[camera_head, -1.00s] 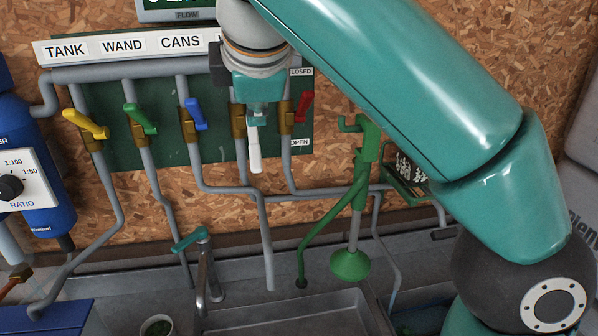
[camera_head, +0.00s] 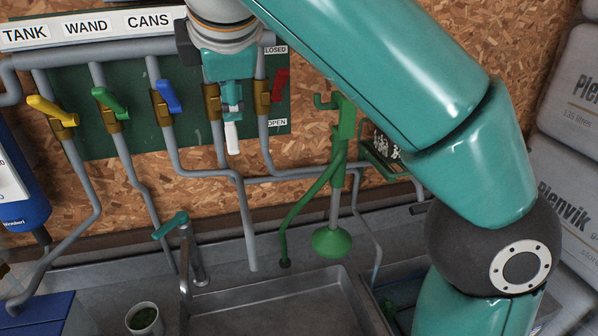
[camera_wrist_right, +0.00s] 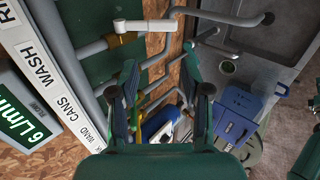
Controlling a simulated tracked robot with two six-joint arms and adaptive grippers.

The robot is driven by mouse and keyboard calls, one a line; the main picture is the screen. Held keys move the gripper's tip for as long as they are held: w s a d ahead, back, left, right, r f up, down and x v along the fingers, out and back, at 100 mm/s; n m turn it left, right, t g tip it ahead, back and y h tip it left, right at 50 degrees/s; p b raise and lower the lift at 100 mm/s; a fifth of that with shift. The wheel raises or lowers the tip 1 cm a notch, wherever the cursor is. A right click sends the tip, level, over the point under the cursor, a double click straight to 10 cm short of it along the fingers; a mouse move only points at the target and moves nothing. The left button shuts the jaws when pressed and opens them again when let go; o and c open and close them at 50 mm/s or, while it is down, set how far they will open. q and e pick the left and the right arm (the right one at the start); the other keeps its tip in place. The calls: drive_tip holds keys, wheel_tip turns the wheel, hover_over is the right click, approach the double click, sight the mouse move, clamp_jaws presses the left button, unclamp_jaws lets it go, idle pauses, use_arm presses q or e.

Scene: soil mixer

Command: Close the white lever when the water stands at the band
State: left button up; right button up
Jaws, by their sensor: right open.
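My right gripper (camera_head: 232,103) is in front of the valve, over the lever's upper part. In the wrist view the gripper's two fingers (camera_wrist_right: 160,62) stand apart with nothing between them. Whether they touch the lever I cannot tell. No water level or band can be made out. My left gripper is not in view.
Yellow (camera_head: 50,110), green (camera_head: 110,102), blue (camera_head: 168,96) and red (camera_head: 281,86) levers share the panel. A sink (camera_head: 280,300) lies below, with a tap (camera_head: 190,255) and a hanging green sprayer (camera_head: 332,240). The flow display (camera_wrist_right: 25,120) reads 6 L/min.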

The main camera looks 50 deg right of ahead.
drive_tip(key=n, duration=0.1)
drive_tip(key=n+t+h+b, duration=0.5)
drive_tip(key=n+t+b, duration=0.35)
drive_tip(key=n, duration=0.85)
approach(232, 139)
drive_tip(key=p+x, duration=0.1)
drive_tip(key=x, duration=0.9)
drive_tip(key=shift+w+d, duration=0.15)
drive_tip(key=shift+w, duration=0.15)
clamp_jaws()
